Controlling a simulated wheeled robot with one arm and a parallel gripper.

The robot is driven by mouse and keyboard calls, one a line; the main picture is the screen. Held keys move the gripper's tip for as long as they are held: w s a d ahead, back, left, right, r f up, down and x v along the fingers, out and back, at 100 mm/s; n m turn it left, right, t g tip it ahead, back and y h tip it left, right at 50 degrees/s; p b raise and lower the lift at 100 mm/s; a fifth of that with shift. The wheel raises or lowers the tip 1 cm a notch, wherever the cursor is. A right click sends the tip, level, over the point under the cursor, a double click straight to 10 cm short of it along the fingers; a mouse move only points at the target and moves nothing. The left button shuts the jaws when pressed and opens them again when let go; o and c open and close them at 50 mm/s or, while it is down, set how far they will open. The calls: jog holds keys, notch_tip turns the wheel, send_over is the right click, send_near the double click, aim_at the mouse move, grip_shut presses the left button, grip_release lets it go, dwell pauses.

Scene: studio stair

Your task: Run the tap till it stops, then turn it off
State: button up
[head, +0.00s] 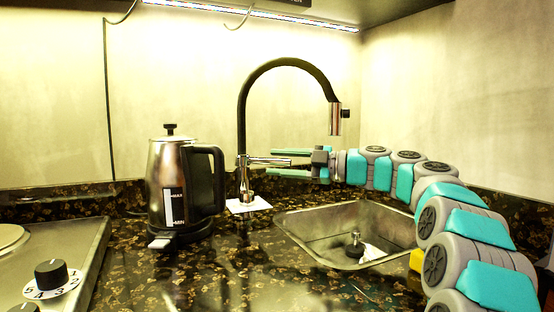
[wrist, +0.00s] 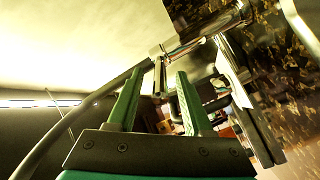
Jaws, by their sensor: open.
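The tap has a black arched neck (head: 284,63) and a chrome spout head (head: 336,121) above the sink (head: 300,232). I see no water stream below the spout. Its chrome lever (head: 262,160) sticks out to the right from the tap's base. My gripper (head: 270,162) reaches in from the right, its green fingers open on either side of the lever. In the wrist view, the lever (wrist: 159,76) shows between the tips of my open gripper (wrist: 156,78). I cannot tell whether either finger touches it.
A steel kettle (head: 167,187) with a black handle stands left of the tap. A hob with a numbered knob (head: 51,272) is at the lower left. A dark plug-like piece (head: 355,246) is in the sink. Speckled counter (head: 245,285) is clear in front.

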jog(key=shift+w+a, duration=0.1)
jog(key=shift+a, duration=0.35)
jog(key=shift+c, duration=0.3)
grip_shut()
dwell(0.9)
